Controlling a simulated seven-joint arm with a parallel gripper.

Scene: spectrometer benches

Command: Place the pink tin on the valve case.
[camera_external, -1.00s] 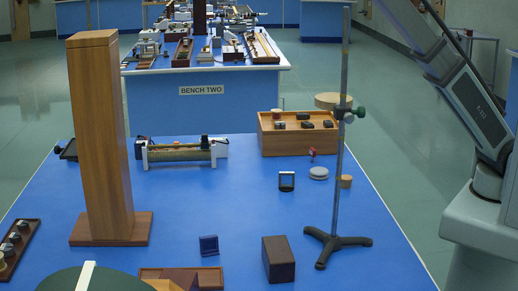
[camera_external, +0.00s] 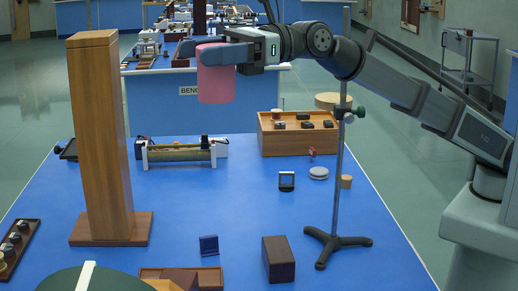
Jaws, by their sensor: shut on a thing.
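The pink tin (camera_external: 217,82) is a plain upright cylinder, held in the air over the back of the near blue bench. My gripper (camera_external: 212,46) is shut on it near its top, with dark fingers around its upper part. A wooden case (camera_external: 263,142) with several dark knobs and a reddish part on its top stands at the bench's back right; it looks like the valve case, though no label is legible. The tin is above and to the left of this case in the picture, apart from it.
A tall wooden column (camera_external: 100,135) stands at left. A thin metal stand (camera_external: 338,190) with a round disc (camera_external: 328,100) rises right of the case. A coil instrument (camera_external: 178,152) lies left of it. Small items and a dark block (camera_external: 278,259) sit in front.

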